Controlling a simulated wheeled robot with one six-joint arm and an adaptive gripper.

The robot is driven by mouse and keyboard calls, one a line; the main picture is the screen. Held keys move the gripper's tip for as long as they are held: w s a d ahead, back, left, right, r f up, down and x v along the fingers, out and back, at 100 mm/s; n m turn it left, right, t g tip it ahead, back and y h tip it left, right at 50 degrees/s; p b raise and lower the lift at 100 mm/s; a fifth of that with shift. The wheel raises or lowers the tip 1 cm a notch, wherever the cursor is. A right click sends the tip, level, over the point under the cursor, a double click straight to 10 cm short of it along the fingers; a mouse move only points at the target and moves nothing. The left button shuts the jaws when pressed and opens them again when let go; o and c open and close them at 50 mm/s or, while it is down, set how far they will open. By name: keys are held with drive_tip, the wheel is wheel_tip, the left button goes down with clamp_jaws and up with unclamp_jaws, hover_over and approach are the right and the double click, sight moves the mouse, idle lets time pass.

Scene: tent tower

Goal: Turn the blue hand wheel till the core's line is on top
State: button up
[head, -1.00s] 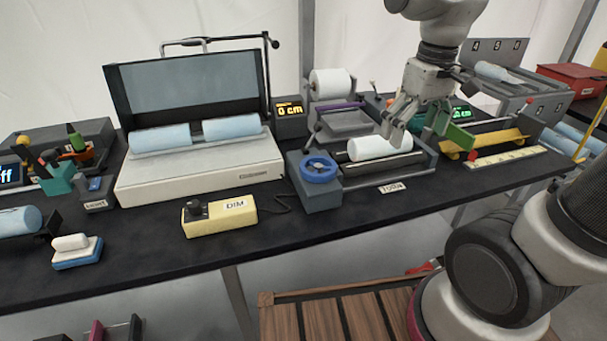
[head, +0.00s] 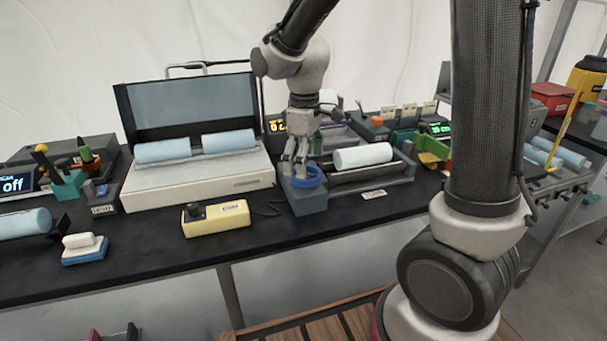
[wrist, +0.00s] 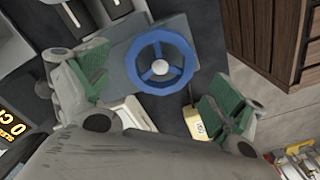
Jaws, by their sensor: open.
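The blue hand wheel (head: 304,177) lies flat on top of a grey block (head: 308,200) at the front of the bench. It also shows in the wrist view (wrist: 160,62), with three spokes and a pale hub. My gripper (head: 299,165) is just above the wheel, fingers pointing down. In the wrist view its green-padded fingers (wrist: 160,95) are wide apart, with the wheel in the gap and no clear contact. The white core (head: 363,156) lies on the rollers of the grey stand (head: 400,172) right of the wheel. No line shows on the core's visible side.
A yellow box with a dark knob (head: 216,217) stands left of the wheel. The white light-box case (head: 200,186) holds two pale blue rolls behind it. A lit display (head: 277,125) is partly hidden behind my gripper. Bare bench top lies in front of the wheel block.

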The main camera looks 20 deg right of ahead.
drive_tip(key=shift+d+f, duration=0.1)
drive_tip(key=shift+f, duration=1.75)
drive_tip(key=shift+c, duration=0.4)
drive_tip(key=c, duration=0.9)
drive_tip(key=shift+c, duration=0.2)
drive_tip(key=m, duration=0.3)
drive_tip(key=shift+m, duration=2)
